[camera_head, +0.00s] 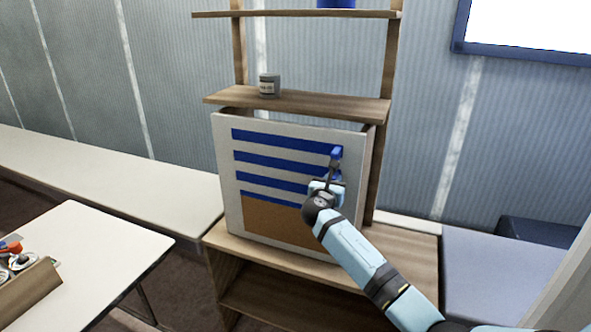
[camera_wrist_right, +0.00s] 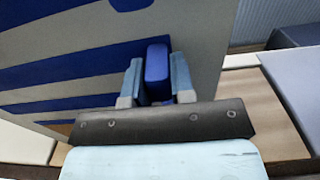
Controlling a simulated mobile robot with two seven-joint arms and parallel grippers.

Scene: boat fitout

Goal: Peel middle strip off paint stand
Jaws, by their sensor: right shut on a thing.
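The paint stand (camera_head: 223,185) is an upright pale panel on a wooden bench. Several horizontal blue strips (camera_head: 275,162) cross it above a brown lower area (camera_head: 280,224). My right gripper (camera_head: 335,168) is at the panel's right side, by the strips' right ends. In the right wrist view my right gripper (camera_wrist_right: 157,78) is shut on a blue tab (camera_wrist_right: 157,62) between its fingers. A blue strip (camera_wrist_right: 85,68) runs left from beside the tab; whether they join is hidden. The gripper and arm cover some strip ends. My left gripper is not in view.
A grey can (camera_head: 269,85) stands on the wooden shelf (camera_head: 310,103) above the panel. A white table (camera_head: 110,255) with a tray of small items is at lower left. A blue-grey bench (camera_head: 500,265) is at the right.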

